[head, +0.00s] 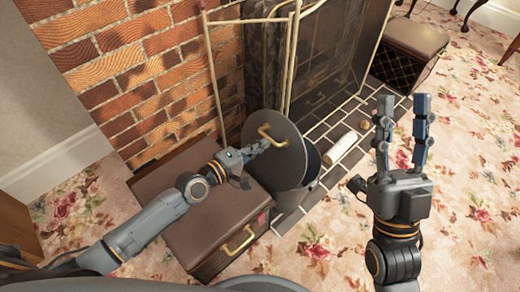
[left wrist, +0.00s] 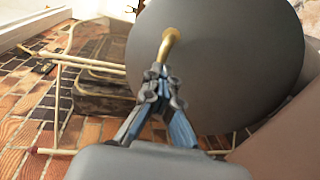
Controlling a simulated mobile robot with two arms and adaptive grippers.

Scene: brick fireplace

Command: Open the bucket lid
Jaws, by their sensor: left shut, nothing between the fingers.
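The dark grey bucket (head: 296,192) stands beside the brown box near the hearth. Its round lid (head: 288,162) is tilted up steeply on the left side of the bucket, and a dark opening shows at the right. The lid's gold handle (head: 272,136) is on the face toward my left arm. My left gripper (head: 262,146) is shut and empty, its tips at the lid close to the handle. In the left wrist view the lid (left wrist: 235,60) fills the upper right, with the handle (left wrist: 169,42) just beyond the fingertips (left wrist: 160,72); contact is unclear. My right gripper (head: 404,108) is open and empty, fingers up.
A brown box with a gold handle (head: 195,215) lies under my left arm. A fire screen with pale rods (head: 290,60) stands behind the bucket. A cream cylinder (head: 340,149) lies on the hearth tiles. Another brown box (head: 416,38) is at back right. Floral carpet is clear at right.

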